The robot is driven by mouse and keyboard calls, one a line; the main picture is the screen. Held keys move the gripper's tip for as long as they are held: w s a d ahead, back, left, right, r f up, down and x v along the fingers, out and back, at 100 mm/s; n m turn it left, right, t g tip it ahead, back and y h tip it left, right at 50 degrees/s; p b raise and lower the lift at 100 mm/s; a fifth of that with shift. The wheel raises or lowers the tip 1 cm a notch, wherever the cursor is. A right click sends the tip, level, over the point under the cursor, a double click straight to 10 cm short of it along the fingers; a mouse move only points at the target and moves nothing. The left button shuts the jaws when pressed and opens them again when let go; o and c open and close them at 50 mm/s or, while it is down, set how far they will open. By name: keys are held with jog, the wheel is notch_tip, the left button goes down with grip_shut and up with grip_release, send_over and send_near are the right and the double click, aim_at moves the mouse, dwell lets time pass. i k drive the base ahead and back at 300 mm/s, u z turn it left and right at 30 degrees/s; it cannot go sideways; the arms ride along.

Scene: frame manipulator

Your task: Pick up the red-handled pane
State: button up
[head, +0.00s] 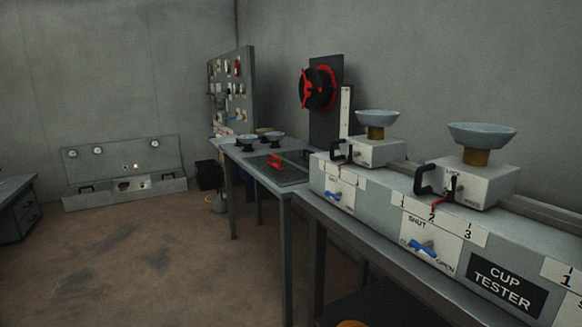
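A red handle (275,161) stands up from a dark, flat pane (287,174) on the grey table (236,154) in the middle of the head view. The pane appears to lie flat on or in the tabletop; I cannot tell which. Its far right part is close to the wall. My gripper is not in this view.
Bowls (246,141) sit on the table's far end. A long cup tester bench (460,240) with bowls on stands, black handles and blue levers fills the right. A red wheel (318,88) is on a dark upright panel behind. Open brown floor (130,260) lies left.

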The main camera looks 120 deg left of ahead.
aim_at(278, 169)
jog(key=u, duration=4.35)
